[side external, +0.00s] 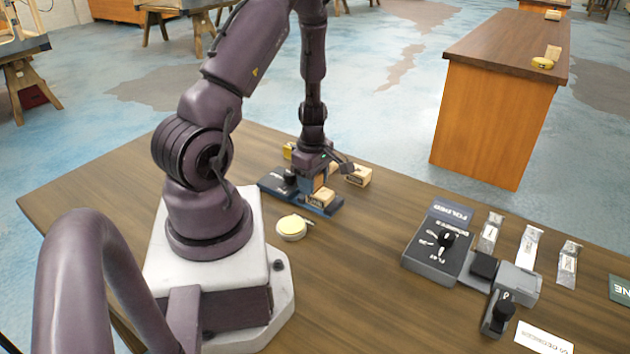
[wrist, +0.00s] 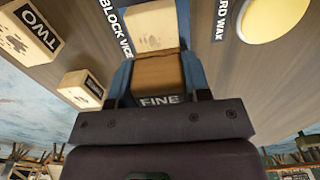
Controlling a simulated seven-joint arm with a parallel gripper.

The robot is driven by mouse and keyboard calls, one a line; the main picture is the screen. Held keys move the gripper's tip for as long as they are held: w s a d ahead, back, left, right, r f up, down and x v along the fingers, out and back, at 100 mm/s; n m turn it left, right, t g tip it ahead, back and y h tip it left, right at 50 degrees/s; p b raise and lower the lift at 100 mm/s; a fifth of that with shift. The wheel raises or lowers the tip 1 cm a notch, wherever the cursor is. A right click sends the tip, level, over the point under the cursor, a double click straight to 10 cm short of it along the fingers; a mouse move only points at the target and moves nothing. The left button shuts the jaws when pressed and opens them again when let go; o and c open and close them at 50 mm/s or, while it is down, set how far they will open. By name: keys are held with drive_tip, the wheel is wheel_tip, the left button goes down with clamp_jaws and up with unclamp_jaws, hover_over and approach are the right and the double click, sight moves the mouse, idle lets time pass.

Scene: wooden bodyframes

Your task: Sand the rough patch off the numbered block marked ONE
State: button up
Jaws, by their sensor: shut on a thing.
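My gripper (side external: 319,178) is shut on a brown sanding block (wrist: 158,74), with the word FINE just in front of my gripper's dark body in the wrist view. A pale wooden block (side external: 321,197) sits in the dark blue block vice (side external: 268,181). In the wrist view that pale block (wrist: 152,26) shows a faint brownish patch, and its number is not readable. The sanding block is right at this pale block; I cannot tell whether they touch. A loose block marked TWO (wrist: 28,36) lies to the left in the wrist view.
Another loose block (wrist: 81,89) lies near TWO. A yellow tin of wax (side external: 292,226) stands in front of the vice. A grey dial unit (side external: 437,245) and several small packets (side external: 530,245) lie to the right. The table between vice and dial unit is clear.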

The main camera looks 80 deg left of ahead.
drive_tip(key=shift+w+d, duration=1.95)
drive_tip(key=shift+d, duration=0.05)
wheel_tip(320, 180, up, 8)
drive_tip(key=shift+s, duration=0.1)
drive_tip(key=w+d+r+m, duration=0.3)
drive_tip(key=w+d+m, duration=0.3)
drive_tip(key=d+m, duration=0.4)
drive_tip(key=w+d+r+m, duration=0.4)
drive_tip(key=d+m, duration=0.6)
drive_tip(key=m, duration=0.7)
drive_tip(key=shift+w+d+r, duration=0.25)
drive_tip(key=shift+w+d, duration=0.15)
drive_tip(key=shift+w, duration=0.6)
